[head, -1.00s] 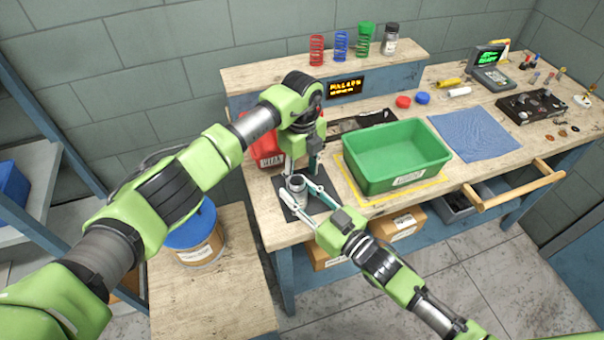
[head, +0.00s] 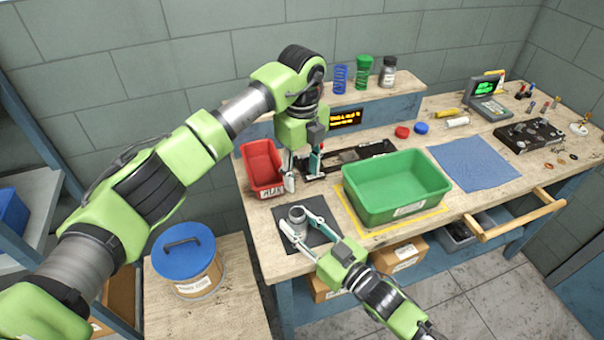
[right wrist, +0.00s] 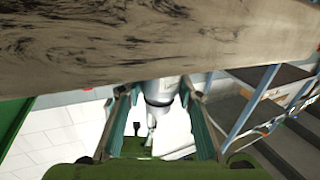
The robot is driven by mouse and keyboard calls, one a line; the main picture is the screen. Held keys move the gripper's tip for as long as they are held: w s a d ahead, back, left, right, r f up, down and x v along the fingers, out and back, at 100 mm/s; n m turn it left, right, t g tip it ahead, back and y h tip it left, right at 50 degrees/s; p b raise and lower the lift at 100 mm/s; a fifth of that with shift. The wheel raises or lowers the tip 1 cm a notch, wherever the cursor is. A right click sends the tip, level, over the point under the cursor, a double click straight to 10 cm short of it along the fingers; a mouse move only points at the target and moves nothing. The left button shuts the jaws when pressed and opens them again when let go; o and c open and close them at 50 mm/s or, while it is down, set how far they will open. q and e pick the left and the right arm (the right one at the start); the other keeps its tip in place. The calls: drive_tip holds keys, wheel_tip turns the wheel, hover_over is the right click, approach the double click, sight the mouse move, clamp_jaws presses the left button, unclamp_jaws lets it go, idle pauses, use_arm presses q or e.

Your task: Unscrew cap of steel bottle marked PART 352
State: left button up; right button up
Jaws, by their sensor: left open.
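The grey steel bottle (head: 298,218) stands upright on a dark mat (head: 266,226) at the bench's front left. Its marking is not readable, and I cannot tell whether a cap is on its top. My right gripper (head: 299,221) has its fingers on both sides of the bottle, closed on it. In the right wrist view, its two fingers flank a pale cylinder with a dark band. My left gripper (head: 303,173) is open, behind and above the bottle and close to the red bin (head: 262,166). I see nothing clearly between its fingers.
The green bin (head: 397,208) stands right of the bottle on a yellow-edged area. A black tray (head: 372,150) lies behind. A blue cloth (head: 474,163) is further right. A blue-lidded drum (head: 190,260) stands left.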

drive_tip(key=o, duration=0.4)
drive_tip(key=shift+o, duration=0.2)
drive_tip(key=v, duration=1.2)
use_arm(q)
drive_tip(key=shift+w, duration=0.15)
drive_tip(key=shift+w+d+b, duration=0.25)
drive_tip(key=shift+w+b, duration=0.1)
drive_tip(key=shift+w, duration=0.85)
drive_tip(key=shift+w+d+b, duration=0.25)
drive_tip(key=shift+w+b, duration=0.1)
drive_tip(key=shift+w, duration=0.8)
use_arm(e)
drive_tip(key=shift+w+d+f, duration=0.1)
drive_tip(key=shift+f, duration=0.55)
use_arm(q)
drive_tip(key=shift+r, duration=0.1)
wheel_tip(320, 180, up, 12)
drive_tip(key=p, duration=0.8)
use_arm(e)
wheel_tip(320, 180, up, 8)
